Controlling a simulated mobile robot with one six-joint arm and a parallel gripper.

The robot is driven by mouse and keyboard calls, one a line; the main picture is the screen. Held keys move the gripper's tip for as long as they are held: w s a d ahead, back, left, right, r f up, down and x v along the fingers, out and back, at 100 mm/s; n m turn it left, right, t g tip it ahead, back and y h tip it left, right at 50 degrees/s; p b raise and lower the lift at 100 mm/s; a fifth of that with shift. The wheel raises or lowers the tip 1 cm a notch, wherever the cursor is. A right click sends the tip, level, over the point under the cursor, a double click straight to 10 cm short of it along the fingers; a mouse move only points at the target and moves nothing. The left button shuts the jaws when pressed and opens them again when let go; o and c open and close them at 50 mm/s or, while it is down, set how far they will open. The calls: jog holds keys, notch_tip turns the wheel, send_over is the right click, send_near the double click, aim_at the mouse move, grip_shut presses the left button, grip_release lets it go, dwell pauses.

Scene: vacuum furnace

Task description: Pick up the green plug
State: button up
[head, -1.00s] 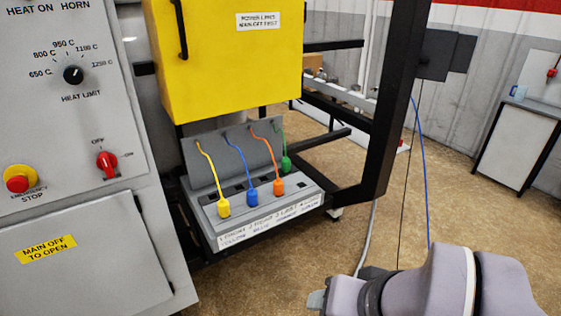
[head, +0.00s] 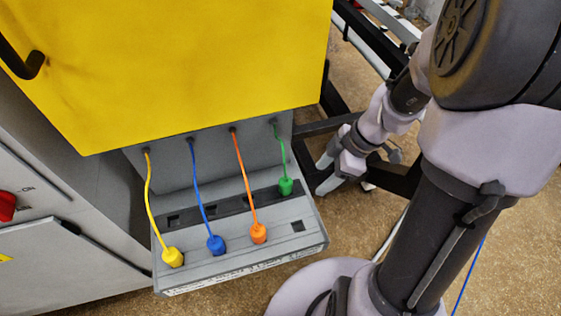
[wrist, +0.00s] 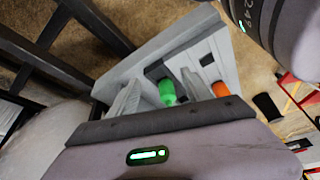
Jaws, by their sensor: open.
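The green plug (head: 286,186) stands in the dark back strip of the grey socket panel, at its right end, with a green cord running up behind it. In the wrist view the green plug (wrist: 167,92) shows between the two pale fingers. My gripper (head: 322,174) is open and empty, just right of the panel and a short way from the plug in the head view. It also shows in the wrist view (wrist: 160,88).
The yellow plug (head: 172,257), blue plug (head: 216,244) and orange plug (head: 258,233) stand in the front row of the panel (head: 285,248). A yellow box (head: 190,70) overhangs the panel. Black frame bars (head: 398,182) are close to the gripper.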

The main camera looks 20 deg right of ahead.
aim_at(287, 180)
jog(key=a, duration=0.2)
jog(key=w+a, duration=0.1)
jog(key=a, duration=0.1)
jog(key=w+a, duration=0.1)
jog(key=a, duration=0.1)
jog(key=shift+w+a, duration=0.2)
jog(key=shift+a, duration=0.1)
jog(key=b+x, duration=0.2)
jog(key=x, duration=0.3)
jog(key=shift+w+a+f, duration=0.1)
jog(key=shift+w+a, duration=0.05)
jog(key=shift+a, duration=0.05)
grip_shut()
